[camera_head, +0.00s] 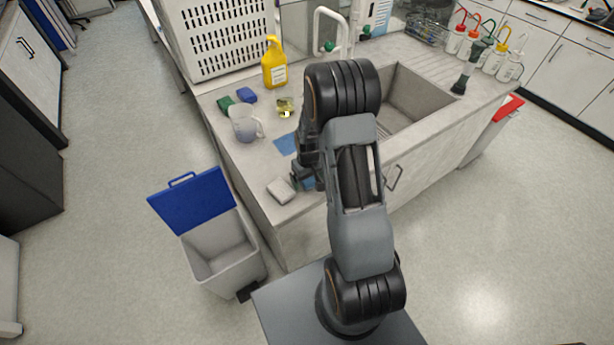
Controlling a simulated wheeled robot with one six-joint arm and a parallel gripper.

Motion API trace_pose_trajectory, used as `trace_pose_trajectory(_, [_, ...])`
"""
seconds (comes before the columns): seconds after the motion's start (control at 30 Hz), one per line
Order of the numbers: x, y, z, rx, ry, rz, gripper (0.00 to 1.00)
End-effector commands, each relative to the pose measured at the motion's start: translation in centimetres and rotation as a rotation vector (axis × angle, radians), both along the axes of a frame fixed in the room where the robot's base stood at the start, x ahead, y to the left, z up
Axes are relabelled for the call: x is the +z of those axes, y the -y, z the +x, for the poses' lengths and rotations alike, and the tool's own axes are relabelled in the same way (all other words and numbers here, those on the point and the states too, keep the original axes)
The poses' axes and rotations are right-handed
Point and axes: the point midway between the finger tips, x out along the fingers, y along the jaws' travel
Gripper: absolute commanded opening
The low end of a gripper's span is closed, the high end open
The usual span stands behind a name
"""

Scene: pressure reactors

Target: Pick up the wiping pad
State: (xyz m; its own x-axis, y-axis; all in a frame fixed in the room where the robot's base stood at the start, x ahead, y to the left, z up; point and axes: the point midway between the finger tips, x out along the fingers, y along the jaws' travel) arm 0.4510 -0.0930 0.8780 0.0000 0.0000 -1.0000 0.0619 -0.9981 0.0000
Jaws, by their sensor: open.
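A small pale grey-white block that looks like the wiping pad (281,190) lies flat on the counter near its front left corner. My gripper (303,180) is just to the right of it, low over the counter, with a visible gap between them. My gripper is open, and I see nothing held in it. My arm hides part of the gripper and the counter behind it. A flat blue cloth (285,144) lies farther back on the counter, beside my arm.
The sink (412,105) is to the right. An open bin (222,255) with a blue lid stands left of the counter.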

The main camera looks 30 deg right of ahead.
Motion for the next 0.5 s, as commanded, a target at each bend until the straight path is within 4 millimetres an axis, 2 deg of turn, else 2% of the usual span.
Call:
trace_pose_trajectory(0.17, [0.01, 0.00, 0.02, 0.000, 0.000, 0.000, 0.93])
trace_pose_trajectory(0.5, [0.03, 0.00, 0.01, 0.000, 0.000, 0.000, 0.60])
